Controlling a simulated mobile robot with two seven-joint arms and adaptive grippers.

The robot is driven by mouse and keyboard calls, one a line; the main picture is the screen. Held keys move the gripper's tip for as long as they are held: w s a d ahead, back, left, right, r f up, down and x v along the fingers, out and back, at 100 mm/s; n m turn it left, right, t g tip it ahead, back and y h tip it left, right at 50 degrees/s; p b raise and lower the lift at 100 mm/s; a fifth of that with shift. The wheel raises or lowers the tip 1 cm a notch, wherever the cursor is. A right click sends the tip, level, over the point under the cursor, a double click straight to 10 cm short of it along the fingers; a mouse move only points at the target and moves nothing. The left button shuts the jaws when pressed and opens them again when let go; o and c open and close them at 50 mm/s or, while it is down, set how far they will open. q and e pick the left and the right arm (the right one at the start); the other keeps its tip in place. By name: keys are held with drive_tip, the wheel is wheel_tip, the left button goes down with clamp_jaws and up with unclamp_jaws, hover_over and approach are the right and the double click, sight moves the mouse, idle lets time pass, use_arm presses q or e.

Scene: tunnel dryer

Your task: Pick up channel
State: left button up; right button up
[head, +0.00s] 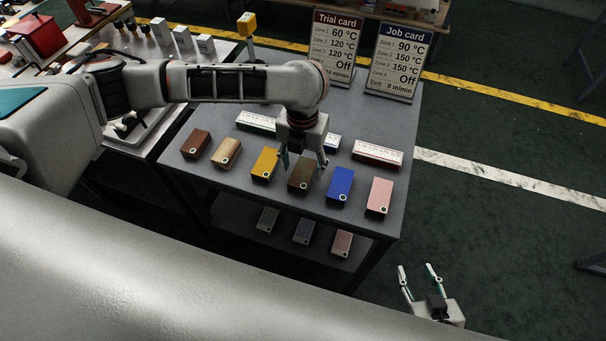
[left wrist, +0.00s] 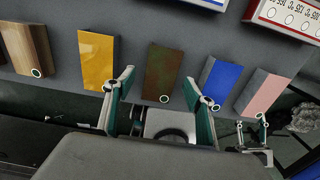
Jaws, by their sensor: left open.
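No block is labelled as the channel, so I cannot tell which one it is. A row of blocks lies on the grey table: dark brown (head: 196,144), tan wood-grain (head: 227,152), yellow (head: 265,163), mottled olive-brown (head: 301,178), blue (head: 340,186) and pink (head: 379,196). My left gripper (head: 303,162) is open and empty above the olive-brown block. In the left wrist view its fingertips (left wrist: 160,82) stand either side of that block's near end (left wrist: 158,92); contact is not visible. My right gripper (head: 417,267) is open and empty, off the table's front right.
White boxes with green (head: 256,122) and red (head: 378,153) edges lie behind the blocks. A Trial card (head: 334,50) and a Job card (head: 399,62) stand at the back. A lower shelf holds grey (head: 268,219), dark (head: 304,231) and pinkish (head: 342,243) blocks.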

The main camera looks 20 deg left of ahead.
use_arm(q)
wheel_tip(320, 180, down, 2)
drive_tip(key=shift+f, duration=0.15)
drive_tip(key=c, duration=1.3)
drive_tip(key=shift+r, duration=0.2)
